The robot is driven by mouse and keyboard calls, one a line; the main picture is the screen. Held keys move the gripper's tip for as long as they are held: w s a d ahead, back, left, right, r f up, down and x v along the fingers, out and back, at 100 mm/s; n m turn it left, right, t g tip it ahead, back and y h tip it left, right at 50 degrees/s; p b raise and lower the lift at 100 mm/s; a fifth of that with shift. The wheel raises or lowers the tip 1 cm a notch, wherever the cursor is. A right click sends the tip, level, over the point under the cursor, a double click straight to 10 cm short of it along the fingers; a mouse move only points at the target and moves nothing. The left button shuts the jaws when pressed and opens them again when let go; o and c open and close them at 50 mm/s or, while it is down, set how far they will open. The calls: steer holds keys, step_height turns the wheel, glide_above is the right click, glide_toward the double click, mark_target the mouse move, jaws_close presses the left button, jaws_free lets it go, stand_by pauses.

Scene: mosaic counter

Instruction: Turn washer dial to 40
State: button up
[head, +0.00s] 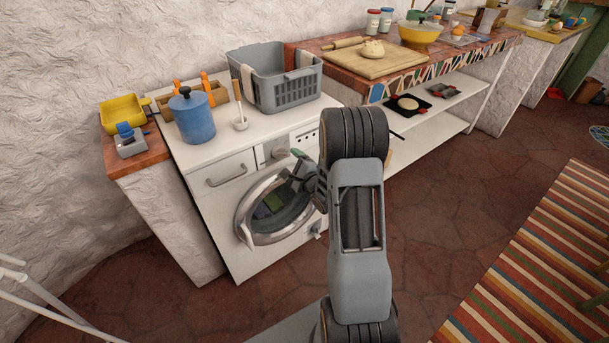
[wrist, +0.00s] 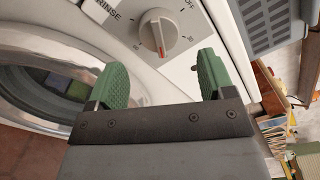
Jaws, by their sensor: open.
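In the head view my gripper (head: 298,160) is at the washer's upper front, partly hidden by my arm.
A grey laundry basket (head: 275,80), a blue pot (head: 191,117) and a wooden-handled tool (head: 239,115) stand on the washer's top. A mosaic counter (head: 420,75) with a chopping board (head: 375,62) runs to the right. The tiled floor in front is clear; a striped rug (head: 540,265) lies right.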

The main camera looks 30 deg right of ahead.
steer(key=s+d, duration=0.1)
steer(key=s, duration=0.7)
steer(key=shift+s, duration=0.2)
